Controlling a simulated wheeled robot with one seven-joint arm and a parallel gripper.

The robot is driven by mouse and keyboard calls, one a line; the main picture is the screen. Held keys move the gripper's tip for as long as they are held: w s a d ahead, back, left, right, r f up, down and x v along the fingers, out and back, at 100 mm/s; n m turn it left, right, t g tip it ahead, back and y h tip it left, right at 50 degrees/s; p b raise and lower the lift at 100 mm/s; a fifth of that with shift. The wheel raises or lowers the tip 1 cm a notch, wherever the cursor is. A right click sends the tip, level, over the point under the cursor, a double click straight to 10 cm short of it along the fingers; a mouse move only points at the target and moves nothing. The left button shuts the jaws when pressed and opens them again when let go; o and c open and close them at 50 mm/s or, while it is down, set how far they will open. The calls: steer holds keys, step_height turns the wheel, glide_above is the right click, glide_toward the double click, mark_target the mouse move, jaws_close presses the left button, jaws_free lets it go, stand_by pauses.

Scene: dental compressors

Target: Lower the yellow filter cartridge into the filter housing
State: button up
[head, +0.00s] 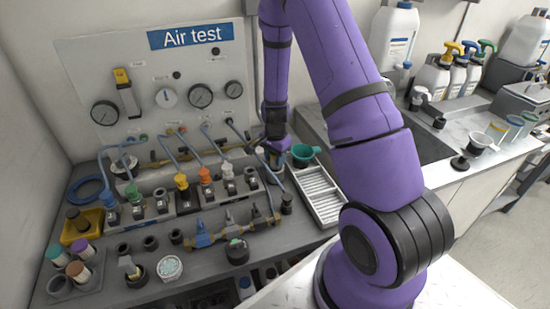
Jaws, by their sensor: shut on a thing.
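My gripper (276,157) is at the end of the purple arm, above the back right of the grey bench. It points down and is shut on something. The thing in its jaws is too small and too hidden to make out. I cannot single out the yellow filter cartridge for sure. A dark cup (137,279) at the front left has a pale yellowish piece standing in it. Which part is the filter housing is unclear. Open black rings (150,243) stand near that cup, well left of my gripper.
Valves with coloured knobs (182,181) and blue hoses fill the middle bench. A brass pipe assembly (232,231) lies in front. A teal funnel (304,151) and white slotted tray (318,192) are close right of my gripper. The gauge panel (100,60) stands behind.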

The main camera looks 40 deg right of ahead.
steer(key=shift+f, duration=0.35)
stand_by(0.3)
steer(key=shift+f, duration=0.3)
steer(key=o, duration=1)
step_height(320, 180, up, 11)
steer(key=shift+f, duration=0.15)
